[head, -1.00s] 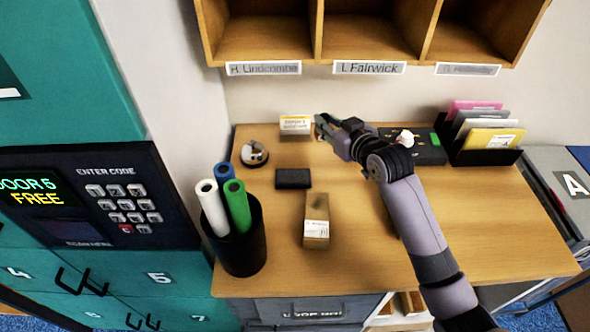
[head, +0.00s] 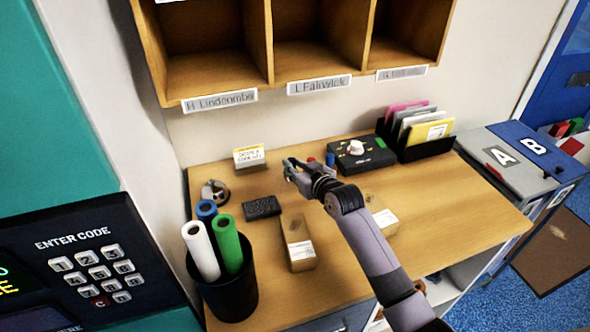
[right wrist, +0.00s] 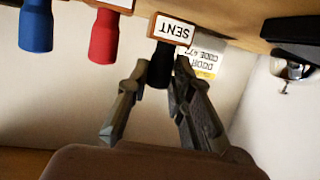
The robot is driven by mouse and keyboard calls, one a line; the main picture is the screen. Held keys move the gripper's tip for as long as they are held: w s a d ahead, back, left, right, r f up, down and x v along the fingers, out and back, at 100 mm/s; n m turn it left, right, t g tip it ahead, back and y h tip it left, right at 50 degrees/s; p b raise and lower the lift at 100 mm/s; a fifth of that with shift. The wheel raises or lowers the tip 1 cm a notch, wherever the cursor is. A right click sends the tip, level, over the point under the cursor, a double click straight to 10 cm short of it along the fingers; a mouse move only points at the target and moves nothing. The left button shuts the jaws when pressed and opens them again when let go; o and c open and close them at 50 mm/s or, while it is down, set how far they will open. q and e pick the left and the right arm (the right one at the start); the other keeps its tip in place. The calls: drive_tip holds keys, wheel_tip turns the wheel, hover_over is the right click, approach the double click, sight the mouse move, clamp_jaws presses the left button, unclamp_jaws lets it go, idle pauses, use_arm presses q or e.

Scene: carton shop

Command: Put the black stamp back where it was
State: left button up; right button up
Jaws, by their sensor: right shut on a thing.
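My right gripper (head: 290,164) reaches over the back of the desk. In the right wrist view (right wrist: 160,72), which shows the scene upside down, its fingers are shut on the black handle of the black stamp (right wrist: 158,66). The stamp's wooden block carries a SENT label and is at the desk surface; I cannot tell whether it touches. The red stamp (right wrist: 103,36) and blue stamp (right wrist: 36,28) stand in line beside it. The head view also shows the red stamp (head: 330,160) and blue stamp (head: 311,162), just right of the gripper. My left gripper is out of view.
A code card (head: 249,157) stands left of the gripper. A black pad (head: 262,208), two small cartons (head: 298,250) (head: 381,214) and a pot (head: 228,295) of rolls are in front. A black device (head: 358,153) and letter rack (head: 430,148) stand right.

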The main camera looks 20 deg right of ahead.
drive_tip(key=shift+f, duration=0.65)
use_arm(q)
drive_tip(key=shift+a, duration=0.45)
use_arm(e)
drive_tip(key=shift+f, duration=0.25)
drive_tip(key=o, duration=0.5)
drive_tip(key=shift+r, duration=0.1)
drive_tip(key=o, duration=0.4)
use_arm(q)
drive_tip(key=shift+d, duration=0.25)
